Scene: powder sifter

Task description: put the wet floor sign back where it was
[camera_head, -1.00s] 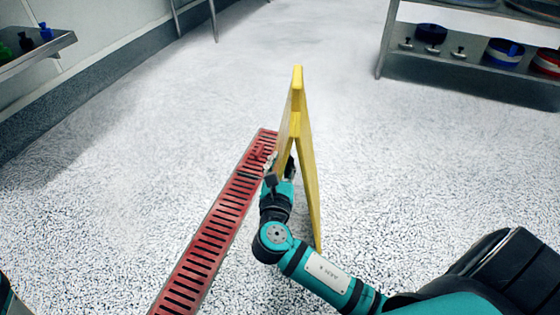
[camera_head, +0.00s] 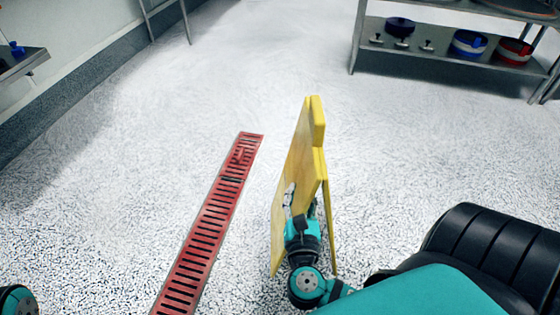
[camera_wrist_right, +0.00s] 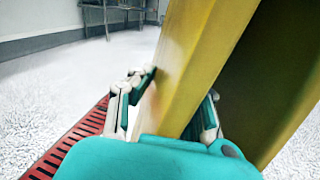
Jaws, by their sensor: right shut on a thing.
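The yellow wet floor sign (camera_head: 298,165) stands upright in an A shape in the head view, to the right of the red floor drain grate. I cannot tell whether its feet touch the floor. My right gripper (camera_head: 290,200) is shut on the edge of the sign's near-left panel. In the right wrist view, the fingers of the right gripper (camera_wrist_right: 168,105) lie on both sides of the yellow panel (camera_wrist_right: 195,60). At the bottom left of the head view a teal and black part of my body shows; my left gripper is not in view.
The red drain grate (camera_head: 208,235) runs along the floor left of the sign. A metal shelf (camera_head: 440,70) with coloured containers stands at the back right. A metal shelf (camera_head: 25,62) is at the left wall. The floor behind the sign is clear.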

